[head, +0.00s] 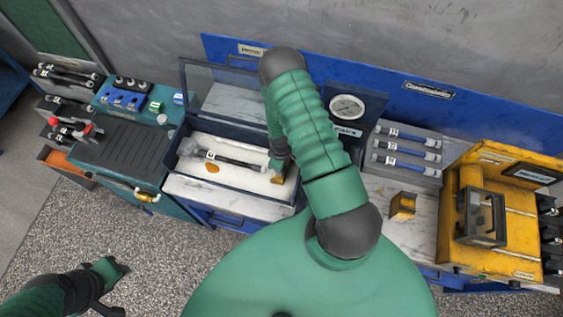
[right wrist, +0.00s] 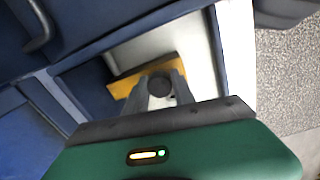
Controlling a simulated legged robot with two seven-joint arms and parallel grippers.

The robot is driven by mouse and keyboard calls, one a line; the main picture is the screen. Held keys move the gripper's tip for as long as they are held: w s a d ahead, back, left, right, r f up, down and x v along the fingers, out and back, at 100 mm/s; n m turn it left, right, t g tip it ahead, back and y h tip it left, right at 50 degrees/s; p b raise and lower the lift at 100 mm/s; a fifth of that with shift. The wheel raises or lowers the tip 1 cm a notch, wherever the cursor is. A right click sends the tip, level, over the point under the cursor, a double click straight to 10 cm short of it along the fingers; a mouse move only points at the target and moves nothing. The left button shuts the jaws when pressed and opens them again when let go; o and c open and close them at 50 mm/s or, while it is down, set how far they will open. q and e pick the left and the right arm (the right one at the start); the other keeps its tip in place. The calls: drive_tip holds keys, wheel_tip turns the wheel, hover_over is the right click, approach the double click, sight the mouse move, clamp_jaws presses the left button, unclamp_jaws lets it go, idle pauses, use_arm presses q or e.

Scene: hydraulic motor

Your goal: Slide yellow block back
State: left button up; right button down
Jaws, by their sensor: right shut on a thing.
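A yellow block (head: 278,179) is at the right end of the open blue case (head: 235,188), partly hidden by my right gripper (head: 279,165). In the right wrist view the yellow block (right wrist: 122,87) lies across the fingertips of my right gripper (right wrist: 160,88), which is shut on it, between the case's blue walls. A dark round part shows between the fingers. A second yellow block (head: 403,205) stands on the counter right of my arm. My left gripper (head: 108,287) is at the lower left, over the floor, away from the case; its finger gap is unclear.
A black-and-silver cylinder (head: 232,161) and an orange patch (head: 212,169) lie in the case, left of the gripper. A gauge (head: 346,108) stands behind my arm. Blue rods (head: 405,149) and a yellow machine (head: 495,220) are at the right.

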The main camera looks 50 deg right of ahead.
drive_tip(key=shift+d+r, duration=0.1)
drive_tip(key=shift+s+d, duration=0.35)
drive_tip(key=shift+s, duration=0.3)
drive_tip(key=shift+s+d, duration=0.35)
drive_tip(key=shift+s, duration=0.25)
drive_tip(key=shift+s+d, duration=0.35)
drive_tip(key=shift+s, duration=0.3)
drive_tip(key=c, duration=1.2)
unclamp_jaws()
drive_tip(key=shift+o, duration=0.7)
drive_tip(key=shift+s, duration=0.15)
drive_tip(key=shift+r, duration=0.15)
wheel_tip(320, 180, up, 16)
drive_tip(key=b, duration=0.2)
drive_tip(key=shift+a+r, duration=0.2)
drive_tip(key=shift+a, duration=0.05)
